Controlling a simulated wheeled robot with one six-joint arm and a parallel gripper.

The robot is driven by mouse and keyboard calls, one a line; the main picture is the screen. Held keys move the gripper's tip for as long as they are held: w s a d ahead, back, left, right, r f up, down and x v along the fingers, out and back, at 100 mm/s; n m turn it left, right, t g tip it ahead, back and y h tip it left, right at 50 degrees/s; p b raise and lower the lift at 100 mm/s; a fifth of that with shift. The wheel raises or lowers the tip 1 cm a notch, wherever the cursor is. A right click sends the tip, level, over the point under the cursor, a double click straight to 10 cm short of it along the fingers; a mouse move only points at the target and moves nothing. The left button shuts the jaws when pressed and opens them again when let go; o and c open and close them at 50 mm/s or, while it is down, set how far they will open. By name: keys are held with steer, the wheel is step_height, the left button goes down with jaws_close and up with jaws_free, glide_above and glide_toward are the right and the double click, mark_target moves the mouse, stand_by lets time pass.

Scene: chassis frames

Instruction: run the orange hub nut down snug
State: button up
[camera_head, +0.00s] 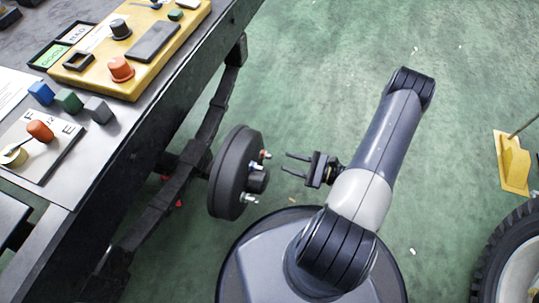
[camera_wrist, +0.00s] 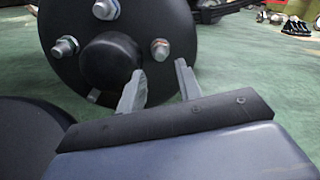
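The black wheel hub (camera_head: 230,175) hangs beside the bench on a dark axle, its studded face toward my gripper. In the wrist view the hub (camera_wrist: 120,30) shows a domed centre and several metal studs with nuts. In the head view a reddish nut (camera_head: 264,155) shows at the hub's upper stud. My gripper (camera_head: 285,163) is open and empty, a short gap from the hub. Its separated fingers (camera_wrist: 159,70) show below the right stud.
The bench (camera_head: 160,130) at left carries a yellow control box (camera_head: 140,50), coloured blocks and a board with an orange knob (camera_head: 40,130). A tyre (camera_head: 505,245) and a yellow chock (camera_head: 513,163) are at right. Green floor is clear beyond my arm.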

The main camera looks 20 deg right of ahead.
mark_target(263, 155)
steer(key=b+x, duration=0.1)
steer(key=x, duration=0.6)
steer(key=shift+a, duration=0.15)
steer(key=shift+w, duration=0.1)
steer(key=shift+c, duration=0.4)
steer(key=c, duration=0.6)
